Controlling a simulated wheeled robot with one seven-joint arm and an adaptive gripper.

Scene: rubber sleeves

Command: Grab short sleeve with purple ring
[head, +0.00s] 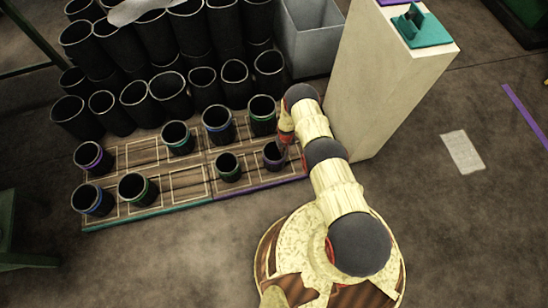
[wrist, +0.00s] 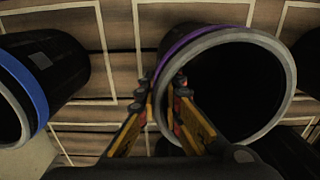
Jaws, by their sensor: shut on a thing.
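The short black sleeve with a purple ring (head: 273,156) stands on the wooden board at its right end, just below my arm's end. In the wrist view this sleeve (wrist: 238,85) fills the right half, its grey rim and purple band facing me. My gripper (wrist: 162,88) is shut on the sleeve's wall, with one finger inside the opening and the other outside. In the head view my gripper (head: 282,145) is small and partly hidden at the sleeve's rim. Another purple-ringed sleeve (head: 92,158) stands at the board's far left.
A blue-ringed sleeve (wrist: 35,85) is close at the left in the wrist view. A short green-ringed sleeve (head: 228,167) stands left of the held one. The board (head: 150,212) has free outlined slots. Tall black sleeves (head: 165,45) crowd behind, and a pale pillar (head: 375,85) rises right.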

